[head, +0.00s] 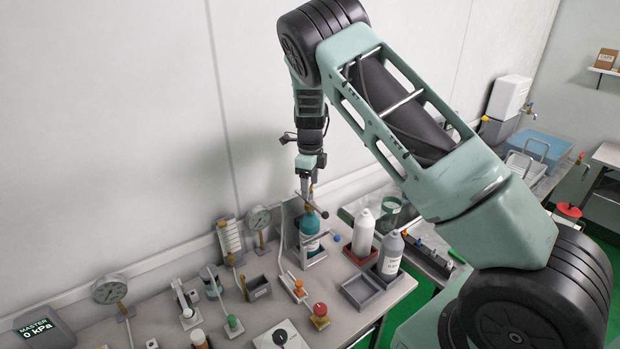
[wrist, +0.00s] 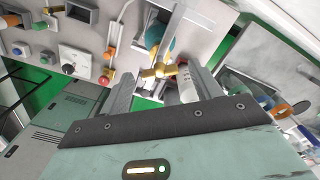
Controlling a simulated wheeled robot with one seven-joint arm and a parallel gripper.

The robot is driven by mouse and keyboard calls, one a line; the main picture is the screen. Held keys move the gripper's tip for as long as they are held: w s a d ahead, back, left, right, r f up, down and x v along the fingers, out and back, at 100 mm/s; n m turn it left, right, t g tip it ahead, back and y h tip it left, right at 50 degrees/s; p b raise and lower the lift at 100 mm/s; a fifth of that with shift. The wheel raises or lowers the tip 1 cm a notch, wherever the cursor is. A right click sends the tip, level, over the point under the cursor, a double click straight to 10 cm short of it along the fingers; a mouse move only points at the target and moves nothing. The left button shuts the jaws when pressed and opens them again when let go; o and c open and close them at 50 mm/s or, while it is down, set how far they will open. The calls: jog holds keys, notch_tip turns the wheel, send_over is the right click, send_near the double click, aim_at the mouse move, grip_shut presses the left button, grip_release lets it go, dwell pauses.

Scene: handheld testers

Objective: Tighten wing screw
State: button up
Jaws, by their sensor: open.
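A brass wing screw (wrist: 158,71) shows in the wrist view, beside a grey metal bar of the frame that holds a teal bottle (wrist: 160,38). In the head view the teal bottle (head: 309,223) stands upright in its frame (head: 314,260) near the back of the bench. My gripper (head: 308,187) is just above the bottle there. In the wrist view my gripper (wrist: 161,77) is open, with one finger on each side of the wing screw. Whether either finger touches it I cannot tell. The wing screw is hard to make out in the head view.
White (head: 363,232) and grey (head: 390,256) bottles stand to the right of the frame, with an empty grey tray (head: 362,292) in front. A red knob (head: 320,309), two gauges, a small grey box (head: 258,287) and several small fixtures are on the bench. The wall is close behind.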

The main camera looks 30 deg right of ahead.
notch_tip(320, 180, up, 17)
jog(key=b, duration=0.4)
jog(key=shift+r, duration=0.2)
